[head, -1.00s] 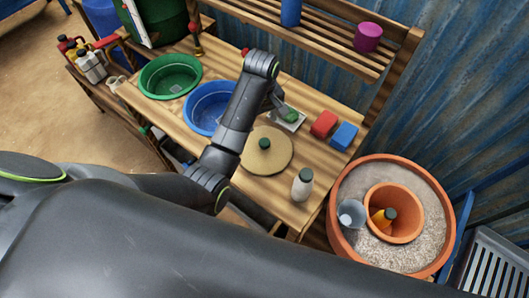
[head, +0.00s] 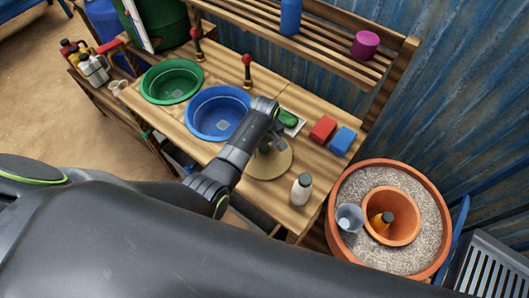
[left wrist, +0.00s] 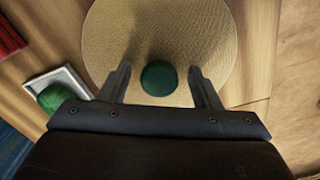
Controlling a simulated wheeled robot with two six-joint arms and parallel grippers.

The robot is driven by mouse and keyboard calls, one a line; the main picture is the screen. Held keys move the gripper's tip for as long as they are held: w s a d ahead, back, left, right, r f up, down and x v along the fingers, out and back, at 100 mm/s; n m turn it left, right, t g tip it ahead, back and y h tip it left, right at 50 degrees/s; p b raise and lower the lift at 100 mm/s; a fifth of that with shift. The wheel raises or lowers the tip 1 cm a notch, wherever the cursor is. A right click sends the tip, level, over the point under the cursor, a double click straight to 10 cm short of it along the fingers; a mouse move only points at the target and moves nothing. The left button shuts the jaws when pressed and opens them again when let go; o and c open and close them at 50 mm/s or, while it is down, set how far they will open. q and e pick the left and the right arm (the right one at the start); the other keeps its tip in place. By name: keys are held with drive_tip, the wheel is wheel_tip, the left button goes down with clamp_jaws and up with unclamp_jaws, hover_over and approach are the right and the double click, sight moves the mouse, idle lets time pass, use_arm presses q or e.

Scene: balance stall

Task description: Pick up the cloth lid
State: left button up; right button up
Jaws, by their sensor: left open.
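The cloth lid (head: 277,167) is a flat round tan woven disc with a dark green knob, lying on the wooden table. My left gripper (head: 267,149) is over it and hides part of the lid and most of the knob in the head view. In the left wrist view, the lid (left wrist: 190,35) lies under the open gripper (left wrist: 160,73). The green knob (left wrist: 159,78) shows between the two fingers, with a gap on each side. The height of the fingertips above the lid is hard to tell. My right gripper is not in view.
A dish with a green sponge (head: 288,118), a red block (head: 322,129) and a blue block (head: 343,141) lie behind the lid. A blue basin (head: 218,113) and a green basin (head: 172,81) are to the left.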

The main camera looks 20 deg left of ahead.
sight(265, 147)
use_arm(q)
drive_tip(key=shift+f, duration=0.4)
drive_tip(key=c, duration=1.1)
drive_tip(key=shift+r, duration=0.1)
wheel_tip(265, 147, up, 10)
drive_tip(key=shift+f+b, duration=0.1)
drive_tip(key=shift+b, duration=0.4)
drive_tip(key=o, duration=0.3)
drive_tip(key=shift+c, duration=0.5)
